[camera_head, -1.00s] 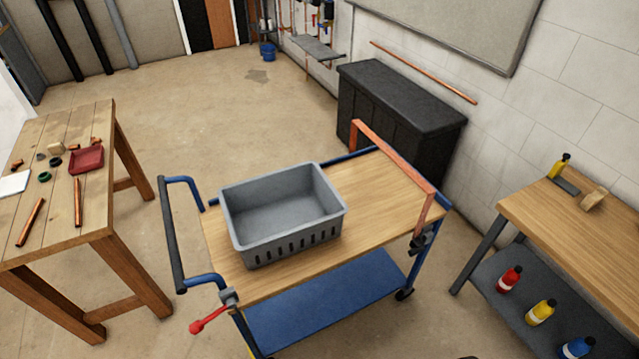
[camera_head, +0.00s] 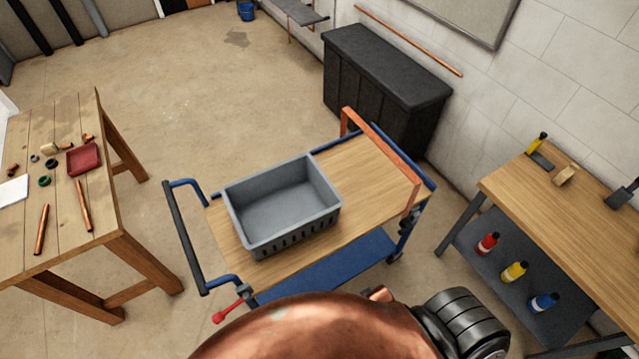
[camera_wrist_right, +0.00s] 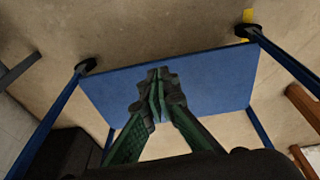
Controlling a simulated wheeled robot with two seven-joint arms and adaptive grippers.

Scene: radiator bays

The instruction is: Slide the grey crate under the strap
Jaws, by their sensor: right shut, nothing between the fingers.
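The grey crate (camera_head: 297,232) is open-topped, looks empty and sits upright on the wooden deck of the blue cart (camera_head: 368,180), toward its left end. The strap (camera_head: 383,150) is an orange-brown band arching across the deck's right end. Bare deck lies between crate and strap, and they are apart. In the right wrist view my right gripper (camera_wrist_right: 158,95) is shut and empty, with the cart's blue lower shelf (camera_wrist_right: 215,85) behind its fingers. The crate does not show there. My left gripper is not in view.
A wooden table (camera_head: 65,225) with copper pipes and a red tray stands left. A workbench (camera_head: 545,210) with bottles on its lower shelf stands right. A black cabinet (camera_head: 385,85) stands behind the cart. A red-handled clamp (camera_head: 228,312) is at the cart's near left corner.

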